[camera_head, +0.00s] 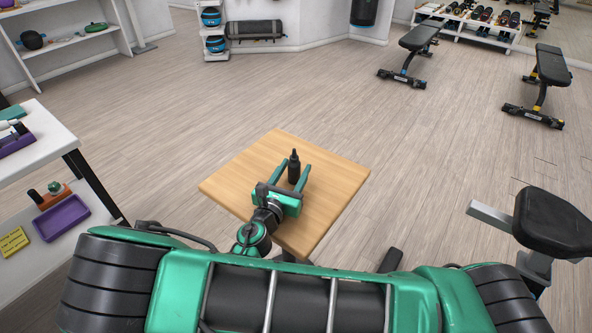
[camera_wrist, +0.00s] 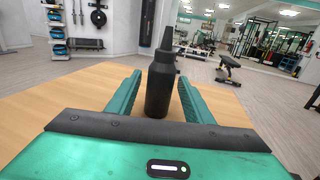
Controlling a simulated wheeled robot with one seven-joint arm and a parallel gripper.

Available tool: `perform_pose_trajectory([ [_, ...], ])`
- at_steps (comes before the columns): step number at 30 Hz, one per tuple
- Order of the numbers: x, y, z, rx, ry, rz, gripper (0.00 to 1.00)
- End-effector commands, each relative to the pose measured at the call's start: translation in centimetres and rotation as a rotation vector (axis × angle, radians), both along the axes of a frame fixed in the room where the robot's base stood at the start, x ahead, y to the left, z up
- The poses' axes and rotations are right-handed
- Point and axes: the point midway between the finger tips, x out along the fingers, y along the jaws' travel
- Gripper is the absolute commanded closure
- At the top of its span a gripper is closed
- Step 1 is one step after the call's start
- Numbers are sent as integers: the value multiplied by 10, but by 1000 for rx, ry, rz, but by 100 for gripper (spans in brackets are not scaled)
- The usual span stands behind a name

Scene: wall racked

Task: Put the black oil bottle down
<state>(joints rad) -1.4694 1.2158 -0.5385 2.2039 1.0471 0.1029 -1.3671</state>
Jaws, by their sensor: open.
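The black oil bottle (camera_head: 294,167) stands upright on a light wooden table (camera_head: 335,176) in the head view. It also shows in the wrist view, where the bottle (camera_wrist: 161,85) rests with its base on the wood and its narrow nozzle up. My gripper (camera_head: 291,171) is green and low over the table, with its fingers on either side of the bottle. In the wrist view my gripper (camera_wrist: 158,98) is open, with a gap seen beside the bottle on the left. On the right the finger lies close to the bottle, and I cannot tell if they touch.
A white shelf table (camera_head: 50,140) with a purple tray (camera_head: 62,218) stands at the left. A black padded seat (camera_head: 552,220) is at the right. Weight benches (camera_head: 418,38) stand farther back. The wooden tabletop around the bottle is clear, and open floor surrounds it.

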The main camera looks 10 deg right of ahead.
Motion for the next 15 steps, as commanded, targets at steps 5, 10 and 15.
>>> perform_pose_trajectory([
  [5, -9, 6, 2, 1, 1, 3, 53],
  [10, -36, 21, 2, 0, 2, 4, 53],
  [15, -66, 39, 2, 2, 1, 4, 53],
])
